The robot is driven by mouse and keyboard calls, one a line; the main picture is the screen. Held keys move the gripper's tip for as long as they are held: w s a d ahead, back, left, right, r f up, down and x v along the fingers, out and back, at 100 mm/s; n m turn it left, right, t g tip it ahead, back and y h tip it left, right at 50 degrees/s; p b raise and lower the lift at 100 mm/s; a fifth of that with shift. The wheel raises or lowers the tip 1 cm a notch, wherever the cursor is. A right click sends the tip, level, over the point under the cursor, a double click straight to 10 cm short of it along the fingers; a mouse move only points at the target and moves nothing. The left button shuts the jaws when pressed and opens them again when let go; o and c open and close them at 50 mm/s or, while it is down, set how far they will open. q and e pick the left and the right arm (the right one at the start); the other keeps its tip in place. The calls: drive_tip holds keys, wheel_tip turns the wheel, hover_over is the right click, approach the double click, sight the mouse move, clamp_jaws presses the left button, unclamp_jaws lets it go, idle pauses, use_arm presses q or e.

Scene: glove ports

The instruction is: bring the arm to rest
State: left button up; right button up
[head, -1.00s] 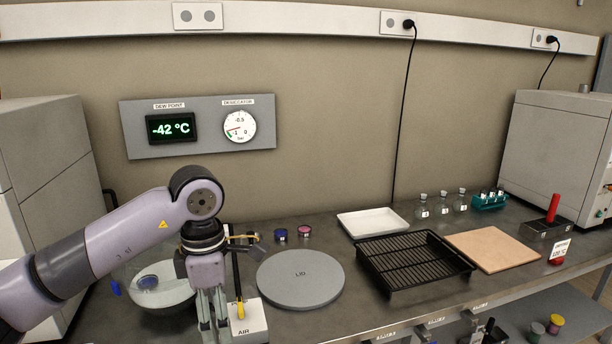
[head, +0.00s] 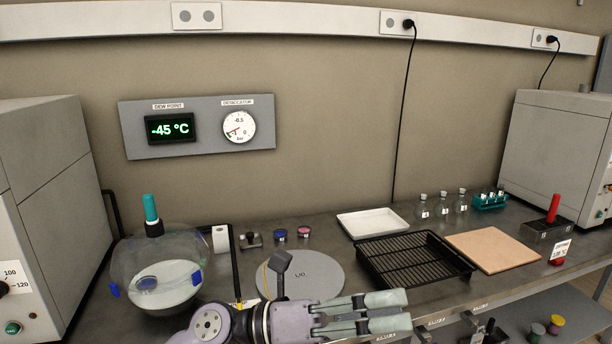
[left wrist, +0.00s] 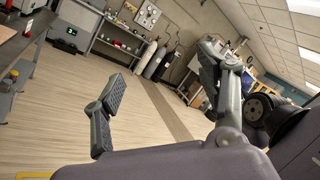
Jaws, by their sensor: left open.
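My left gripper (head: 385,312) is in the lower middle of the head view, lying sideways with its fingers to the right, in front of the bench edge. It is open and holds nothing. In the left wrist view its two fingers (left wrist: 160,90) stand wide apart with only floor and room behind them. My left arm comes in from the bottom of the head view and partly covers the front of the round grey lid (head: 305,272). My right gripper does not show.
A clear desiccator bowl (head: 190,245) with a teal-handled top stands at the left. A black rack tray (head: 440,258), a white tray (head: 372,222) and a tan board (head: 497,250) lie to the right. A lower shelf (head: 575,320) shows below the bench.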

use_arm(q)
drive_tip(key=w+a+f+n+t+y, duration=0.1)
drive_tip(key=w+a+n+t+y, duration=0.5)
drive_tip(key=n+t, duration=0.6)
drive_tip(key=w+a+f+n+t+y, duration=0.15)
drive_tip(key=w+a+n+t, duration=0.25)
drive_tip(key=a+n+t, duration=0.7)
drive_tip(key=s+a+f+n+g+y, duration=0.1)
drive_tip(key=a+f+n+g+y, duration=0.4)
drive_tip(key=f+n, duration=0.4)
drive_tip(key=s+a+f+n+g+y, duration=0.2)
drive_tip(key=a+f+n+y, duration=0.2)
drive_tip(key=f+n+y, duration=0.5)
drive_tip(key=s+a+f+n+g+h, duration=0.1)
drive_tip(key=s+a+f+g, duration=0.1)
drive_tip(key=s+f+g, duration=0.6)
drive_tip(key=s+a+f+n+g, duration=0.1)
drive_tip(key=s+a+f+g, duration=0.2)
drive_tip(key=s+f, duration=0.95)
wheel_tip(320, 180, down, 20)
drive_tip(key=s+g+p, duration=0.1)
drive_tip(key=s+p, duration=0.1)
drive_tip(key=s, duration=0.1)
drive_tip(key=s+a+f+g+p, duration=0.1)
drive_tip(key=s+a+f, duration=0.1)
drive_tip(key=s+f, duration=1.4)
drive_tip(key=shift+s+a+f+g, duration=0.2)
drive_tip(key=shift+s+f+g, duration=0.15)
drive_tip(key=shift+s, duration=0.15)
